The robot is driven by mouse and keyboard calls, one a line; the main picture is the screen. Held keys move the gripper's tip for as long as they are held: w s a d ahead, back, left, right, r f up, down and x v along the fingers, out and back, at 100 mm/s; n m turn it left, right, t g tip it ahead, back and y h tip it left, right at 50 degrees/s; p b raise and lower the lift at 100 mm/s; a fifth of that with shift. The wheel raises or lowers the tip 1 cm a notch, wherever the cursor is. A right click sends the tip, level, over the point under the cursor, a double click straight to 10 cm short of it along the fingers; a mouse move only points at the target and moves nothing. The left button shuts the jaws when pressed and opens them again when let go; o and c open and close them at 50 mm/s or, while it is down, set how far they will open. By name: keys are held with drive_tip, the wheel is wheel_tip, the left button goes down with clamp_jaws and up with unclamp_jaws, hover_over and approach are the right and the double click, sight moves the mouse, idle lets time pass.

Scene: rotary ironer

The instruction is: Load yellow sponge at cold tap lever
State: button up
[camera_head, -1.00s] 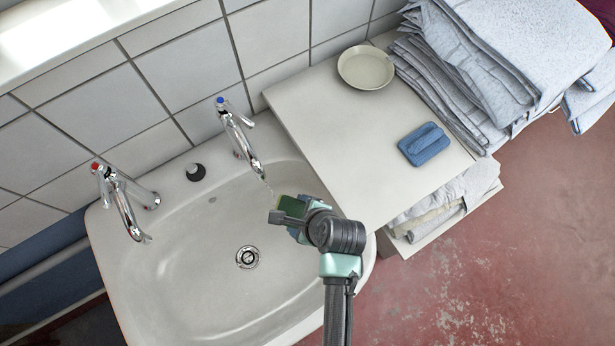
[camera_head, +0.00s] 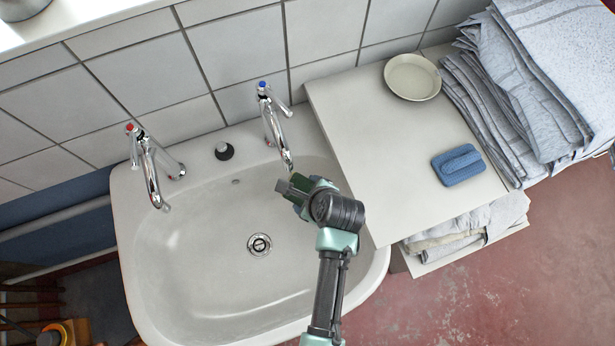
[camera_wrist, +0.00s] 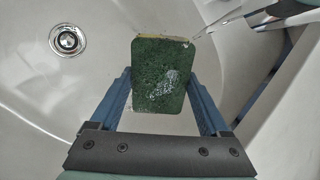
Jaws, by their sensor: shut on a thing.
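My gripper (camera_head: 298,190) is over the right back of the basin, just in front of the cold tap's spout. In the wrist view it is shut on the sponge (camera_wrist: 162,78), which has a dark green scouring face with a wet, glinting patch and a thin yellow edge. The cold tap (camera_head: 275,125) is chrome, with a blue-marked top (camera_head: 262,86) and a side lever (camera_head: 281,105). Its spout also shows at the upper right of the wrist view (camera_wrist: 285,12), with what looks like a thin water stream close to the sponge. In the head view my gripper mostly hides the sponge.
The white basin (camera_head: 190,260) has a drain (camera_head: 260,244) and a black plug (camera_head: 224,151). The red-marked tap (camera_head: 150,170) stands left. On the right, a white shelf top (camera_head: 375,150) bears a dish (camera_head: 412,77) and a blue sponge-like block (camera_head: 458,165), beside stacked cloths (camera_head: 540,80).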

drive_tip(key=shift+s, duration=0.1)
drive_tip(key=shift+s+d+r+p, duration=0.1)
drive_tip(key=shift+s+d+p, duration=0.2)
drive_tip(key=shift+s+p, duration=0.25)
drive_tip(key=shift+s+d+p, duration=0.3)
drive_tip(key=shift+s, duration=0.3)
drive_tip(key=shift+s+d+p, duration=0.35)
drive_tip(key=shift+s+d, duration=0.05)
drive_tip(key=shift+s, duration=0.4)
drive_tip(key=shift+s+d+p, duration=0.35)
drive_tip(key=shift+s+d, duration=0.05)
drive_tip(key=shift+s, duration=0.35)
drive_tip(key=shift+s+d+p, duration=0.35)
drive_tip(key=shift+s+d, duration=0.05)
drive_tip(key=shift+s, duration=0.4)
drive_tip(key=s+d+r+p, duration=0.2)
drive_tip(key=s+r+p, duration=0.2)
drive_tip(key=p, duration=0.2)
drive_tip(key=shift+s, duration=0.25)
drive_tip(key=shift+f, duration=0.1)
